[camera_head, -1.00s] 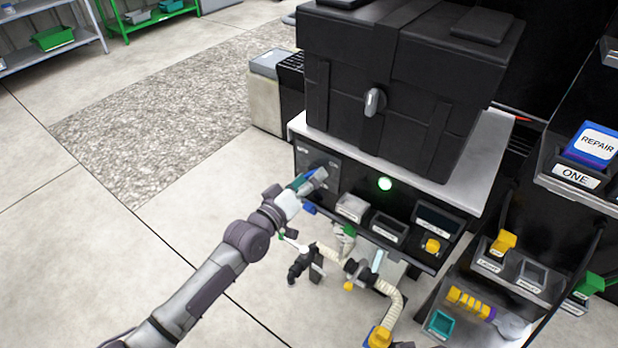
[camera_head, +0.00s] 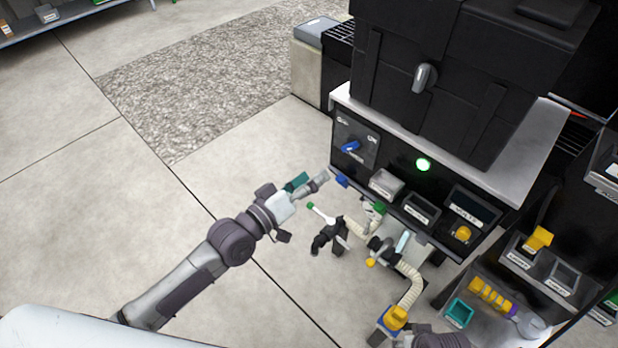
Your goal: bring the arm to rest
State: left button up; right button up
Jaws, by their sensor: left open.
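My left arm comes in from the lower left. Its gripper (camera_head: 311,181) is open, with nothing seen between the fingers. It is in front of and to the left of the black control panel (camera_head: 372,150), apart from the blue knob (camera_head: 350,146) there. A small blue part (camera_head: 341,181) sticks out at the panel's lower edge, close to the right of the fingertips.
A black tote (camera_head: 455,75) stands on the bench top (camera_head: 515,180); a green light (camera_head: 423,164) glows below it. Floor at left is clear.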

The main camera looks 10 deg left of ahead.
pick_arm(q)
jog(key=shift+s+a, duration=0.1)
jog(key=shift+s, duration=0.05)
dwell(0.4)
